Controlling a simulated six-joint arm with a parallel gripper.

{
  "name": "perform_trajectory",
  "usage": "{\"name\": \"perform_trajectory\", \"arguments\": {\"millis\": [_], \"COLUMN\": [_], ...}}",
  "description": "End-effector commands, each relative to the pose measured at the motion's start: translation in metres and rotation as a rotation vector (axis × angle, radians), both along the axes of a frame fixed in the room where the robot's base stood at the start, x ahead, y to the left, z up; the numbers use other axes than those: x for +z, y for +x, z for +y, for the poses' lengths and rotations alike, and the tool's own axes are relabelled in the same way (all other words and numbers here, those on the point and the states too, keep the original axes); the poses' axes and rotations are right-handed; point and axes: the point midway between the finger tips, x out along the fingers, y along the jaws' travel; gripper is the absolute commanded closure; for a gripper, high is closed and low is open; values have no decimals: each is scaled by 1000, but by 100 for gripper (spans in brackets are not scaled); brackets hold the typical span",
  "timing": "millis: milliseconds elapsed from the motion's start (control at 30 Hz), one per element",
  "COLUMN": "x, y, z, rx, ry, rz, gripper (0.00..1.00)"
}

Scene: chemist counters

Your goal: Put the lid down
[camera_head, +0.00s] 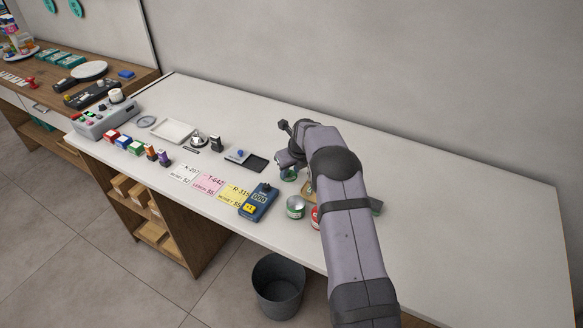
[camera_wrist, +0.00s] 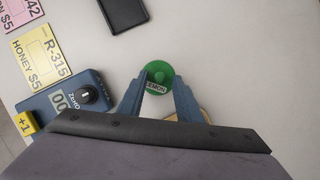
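The lid is a round green disc (camera_wrist: 158,72) with a white strip that reads LEMON. In the wrist view it sits between the two fingertips of my gripper (camera_wrist: 160,84), which appear closed against its sides. In the head view, my gripper (camera_head: 290,158) is over the middle of the white counter (camera_head: 450,215), and a green piece (camera_head: 289,175) shows just under it. How high the lid is above the counter is hard to tell. My arm hides part of the area to the right.
A green-labelled tin (camera_head: 295,207) and a red tin (camera_head: 315,217) stand by my arm. A tan round piece (camera_head: 308,188) is partly hidden. A blue device (camera_head: 258,202), price cards (camera_head: 209,183) and a black tray (camera_head: 257,163) lie left. The counter's right side is clear.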

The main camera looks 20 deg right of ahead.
Motion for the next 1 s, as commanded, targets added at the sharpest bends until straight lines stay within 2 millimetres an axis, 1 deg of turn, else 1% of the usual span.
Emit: {"name": "perform_trajectory", "arguments": {"millis": [167, 367, 700, 900, 1000], "x": [7, 25, 74, 98, 105], "y": [-2, -10, -31, -41, -45], "z": [0, -1, -4, -5, -6], "rx": [0, 0, -1, -1, -1], "ry": [0, -1, -1, 0, 0], "rz": [-1, -1, -3, -2, 0], "gripper": [68, 68, 68, 68, 68]}}
